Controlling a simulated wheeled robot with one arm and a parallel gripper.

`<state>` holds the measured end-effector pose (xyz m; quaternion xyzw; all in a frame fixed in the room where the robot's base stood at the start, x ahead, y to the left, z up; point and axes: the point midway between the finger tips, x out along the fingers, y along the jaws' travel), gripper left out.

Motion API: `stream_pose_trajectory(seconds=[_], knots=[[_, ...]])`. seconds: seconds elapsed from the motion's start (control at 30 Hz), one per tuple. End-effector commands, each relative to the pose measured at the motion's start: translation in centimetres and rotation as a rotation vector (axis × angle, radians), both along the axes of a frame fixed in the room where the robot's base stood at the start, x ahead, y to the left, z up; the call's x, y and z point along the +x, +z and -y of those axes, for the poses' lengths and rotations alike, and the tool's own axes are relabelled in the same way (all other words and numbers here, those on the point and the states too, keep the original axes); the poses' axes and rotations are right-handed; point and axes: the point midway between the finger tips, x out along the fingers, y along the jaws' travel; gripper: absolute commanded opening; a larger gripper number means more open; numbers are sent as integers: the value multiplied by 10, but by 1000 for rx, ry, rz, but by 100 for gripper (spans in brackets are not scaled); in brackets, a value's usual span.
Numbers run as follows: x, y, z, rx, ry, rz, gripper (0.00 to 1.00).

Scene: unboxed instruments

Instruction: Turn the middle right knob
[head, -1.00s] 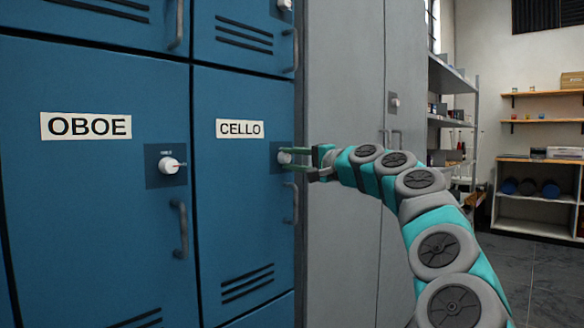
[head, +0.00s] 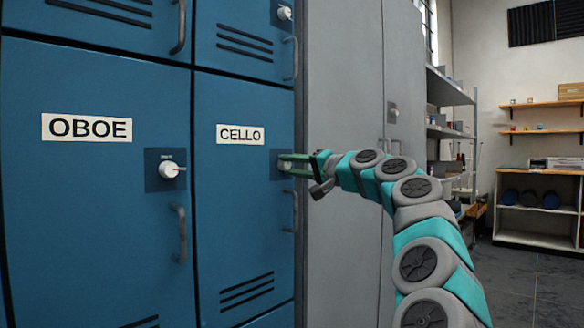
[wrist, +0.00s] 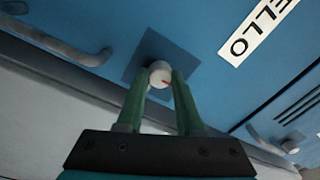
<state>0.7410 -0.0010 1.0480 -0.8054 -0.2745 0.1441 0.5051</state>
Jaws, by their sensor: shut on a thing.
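The CELLO locker's white knob (head: 284,166) sits on a dark square plate at the right side of its blue door (head: 225,215). My gripper (head: 283,162) has its green fingers around this knob, one on each side. In the wrist view the knob (wrist: 160,74) shows between the two fingertips (wrist: 161,78), with a red mark on its face. My gripper is shut on it. The fingers partly hide the knob in the head view.
The OBOE locker's knob (head: 170,170) is to the left. The CELLO door's handle (head: 291,211) is just below my gripper, and another knob (head: 284,13) is above. A grey cabinet (head: 345,80) stands close behind my arm. Open floor lies at right.

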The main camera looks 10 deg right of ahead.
Motion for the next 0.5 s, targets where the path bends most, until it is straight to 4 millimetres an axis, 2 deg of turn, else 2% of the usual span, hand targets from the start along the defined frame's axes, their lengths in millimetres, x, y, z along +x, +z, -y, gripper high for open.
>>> stream_pose_trajectory(seconds=[0.13,0.17,0.4,0.5], knots=[[0,-1,0,-1,0,-2,0],[0,-1,0,-1,0,-2,38],[0,-1,0,-1,0,-1,65],[0,0,0,-1,0,-1,66]])
